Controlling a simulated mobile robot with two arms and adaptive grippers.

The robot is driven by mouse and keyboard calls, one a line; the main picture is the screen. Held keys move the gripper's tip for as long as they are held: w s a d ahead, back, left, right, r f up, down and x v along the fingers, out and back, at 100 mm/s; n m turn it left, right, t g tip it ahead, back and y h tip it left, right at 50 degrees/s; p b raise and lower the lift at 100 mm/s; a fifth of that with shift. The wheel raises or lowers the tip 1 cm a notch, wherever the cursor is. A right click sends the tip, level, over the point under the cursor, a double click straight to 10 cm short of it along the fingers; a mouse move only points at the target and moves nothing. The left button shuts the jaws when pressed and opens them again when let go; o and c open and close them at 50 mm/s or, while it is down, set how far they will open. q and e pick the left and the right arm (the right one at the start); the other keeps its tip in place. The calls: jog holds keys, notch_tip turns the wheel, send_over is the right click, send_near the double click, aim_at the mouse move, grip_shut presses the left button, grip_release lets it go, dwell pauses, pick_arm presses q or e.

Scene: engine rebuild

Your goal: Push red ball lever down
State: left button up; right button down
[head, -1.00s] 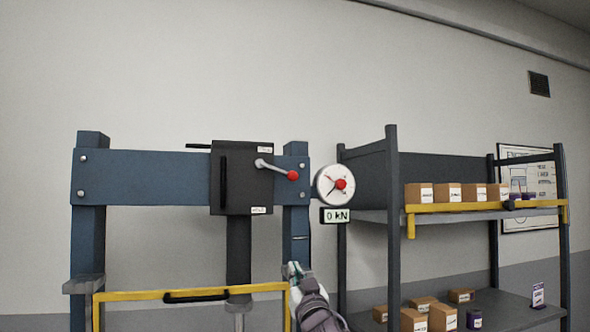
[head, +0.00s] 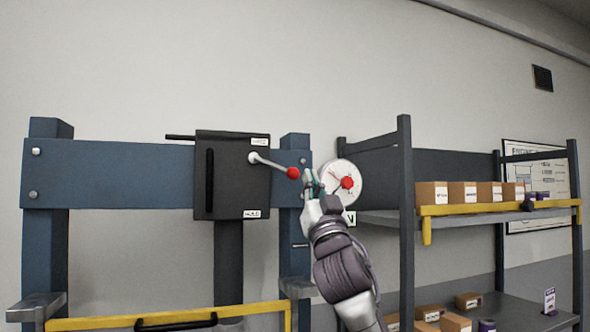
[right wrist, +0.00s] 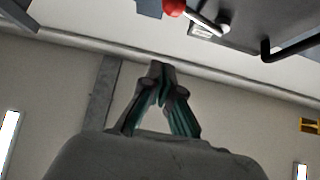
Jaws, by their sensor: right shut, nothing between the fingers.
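The red ball lever (head: 273,165) is a grey rod with a red ball on its right end, fixed to the black box (head: 232,200) of the blue press. The rod slopes slightly down to the right. The red ball also shows at the top of the right wrist view (right wrist: 173,7). My right gripper (head: 312,182) is raised just right of the ball, before the round gauge. It is shut and empty, and looks apart from the ball in the right wrist view (right wrist: 158,98). My left gripper is not in view.
A white dial gauge with a red centre (head: 347,182) sits behind my right gripper. The blue press beam (head: 110,175) spans left. A yellow guard bar (head: 245,312) crosses below. A shelf rack (head: 404,200) with brown boxes stands at the right.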

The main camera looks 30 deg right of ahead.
aim_at(274, 166)
jog(key=p+x, duration=0.7)
jog(key=x, duration=0.4)
pick_arm(q)
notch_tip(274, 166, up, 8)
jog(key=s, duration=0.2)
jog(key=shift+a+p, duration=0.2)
jog(key=shift+p, duration=0.25)
pick_arm(e)
jog(key=f, duration=0.2)
jog(key=w+f, duration=0.1)
jog(key=f, duration=0.1)
jog(key=shift+f, duration=0.15)
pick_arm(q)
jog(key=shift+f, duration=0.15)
pick_arm(e)
jog(key=shift+a, duration=0.1)
